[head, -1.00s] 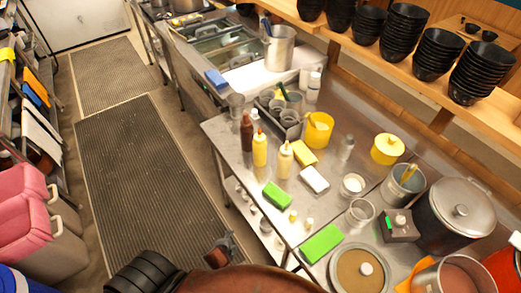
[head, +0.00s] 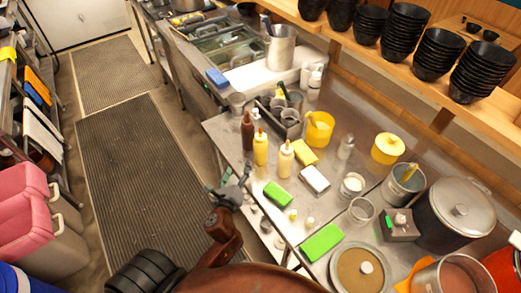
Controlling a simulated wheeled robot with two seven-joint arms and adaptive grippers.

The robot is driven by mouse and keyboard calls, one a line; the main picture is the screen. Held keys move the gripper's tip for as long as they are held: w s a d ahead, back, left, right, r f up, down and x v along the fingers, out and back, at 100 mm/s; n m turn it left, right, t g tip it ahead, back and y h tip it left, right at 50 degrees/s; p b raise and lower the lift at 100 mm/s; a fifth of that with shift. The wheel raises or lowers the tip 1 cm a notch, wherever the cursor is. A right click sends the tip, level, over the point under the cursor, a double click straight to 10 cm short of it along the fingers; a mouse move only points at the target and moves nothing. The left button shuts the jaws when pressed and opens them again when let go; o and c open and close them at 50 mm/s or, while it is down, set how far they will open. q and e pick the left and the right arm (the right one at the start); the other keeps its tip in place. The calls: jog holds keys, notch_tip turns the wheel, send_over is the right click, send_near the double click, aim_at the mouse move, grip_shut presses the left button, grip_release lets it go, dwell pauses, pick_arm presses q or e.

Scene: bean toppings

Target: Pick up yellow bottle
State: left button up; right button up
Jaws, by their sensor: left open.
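The yellow bottle (head: 260,149) stands upright near the left edge of the steel counter (head: 335,215). A brown bottle (head: 247,133) stands just behind it and to its left. A paler cream-yellow bottle (head: 285,160) stands to its right. My left gripper (head: 238,175) is open and empty beside the counter's left edge, below and left of the yellow bottle in the picture and apart from it. My right gripper is not in view.
A yellow sponge (head: 303,152), white block (head: 315,179) and yellow container (head: 319,130) are to the right. A rack of metal cups (head: 286,122) stands behind. The floor mat (head: 135,190) is clear.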

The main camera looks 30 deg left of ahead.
aim_at(258, 151)
pick_arm(q)
jog(key=w+d+r+m+t, duration=0.1)
jog(key=m, duration=0.1)
jog(key=w+d+r+m+t+h, duration=0.1)
jog(key=d+m, duration=0.1)
jog(key=m, duration=0.1)
jog(key=w+d+r+m+t, duration=0.1)
jog(key=w+r+m, duration=0.1)
jog(key=m, duration=0.1)
jog(key=shift+w+d+h, duration=0.1)
jog(key=shift+d+h, duration=0.3)
jog(key=shift+w+m, duration=0.35)
jog(key=shift+m, duration=0.05)
jog(key=x, duration=0.7)
jog(key=shift+a, duration=0.1)
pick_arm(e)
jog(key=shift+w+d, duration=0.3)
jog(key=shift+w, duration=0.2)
pick_arm(q)
jog(key=shift+r, duration=0.1)
jog(key=shift+c, duration=0.5)
jog(key=c, duration=0.8)
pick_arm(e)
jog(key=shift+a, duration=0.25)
pick_arm(q)
jog(key=shift+r, duration=0.1)
